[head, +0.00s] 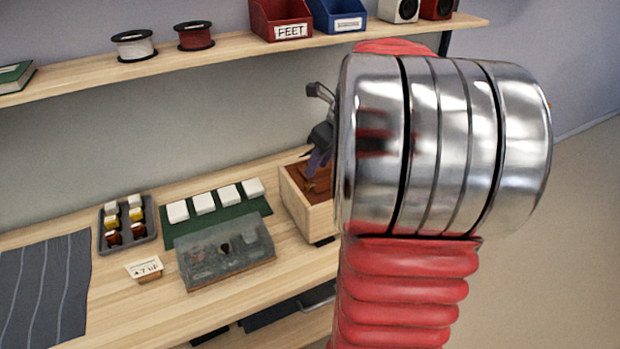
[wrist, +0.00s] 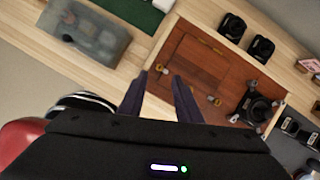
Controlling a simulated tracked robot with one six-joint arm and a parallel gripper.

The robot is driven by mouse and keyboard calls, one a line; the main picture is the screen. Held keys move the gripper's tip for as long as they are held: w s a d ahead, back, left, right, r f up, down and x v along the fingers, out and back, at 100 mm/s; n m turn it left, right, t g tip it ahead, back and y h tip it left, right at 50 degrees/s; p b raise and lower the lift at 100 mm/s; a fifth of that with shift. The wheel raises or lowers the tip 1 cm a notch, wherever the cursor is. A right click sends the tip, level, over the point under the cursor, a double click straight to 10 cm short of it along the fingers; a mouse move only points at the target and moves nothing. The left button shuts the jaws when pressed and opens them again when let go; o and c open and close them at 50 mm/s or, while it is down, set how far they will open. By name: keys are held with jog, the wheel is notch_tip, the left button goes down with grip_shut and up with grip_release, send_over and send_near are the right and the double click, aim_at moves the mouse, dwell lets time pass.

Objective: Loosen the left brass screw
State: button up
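A light wooden box (head: 309,214) with a red-brown panel (wrist: 195,72) on top stands on the bench, partly hidden behind my arm in the head view. In the wrist view, one small brass screw (wrist: 160,69) is at the panel's left side. Another brass-coloured screw (wrist: 214,101) is at the lower right of the panel. My gripper (wrist: 158,76) is over the box, its two dark fingers apart and nothing between them. The left screw shows in the gap near the fingertips, with no contact visible. In the head view my gripper (head: 318,158) points down at the panel.
A grey translucent case (head: 225,255) and a green mat (head: 182,232) with white blocks lie left of the box. A jar tray (head: 143,243) and a label card (head: 145,268) are further left. In the wrist view a black round part (wrist: 258,106) sits at the box's right.

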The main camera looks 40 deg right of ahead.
aim_at(307, 183)
jog(key=x, duration=0.6)
jog(key=shift+w+f, duration=0.2)
jog(key=shift+f, duration=0.15)
grip_shut()
jog(key=shift+a, duration=0.15)
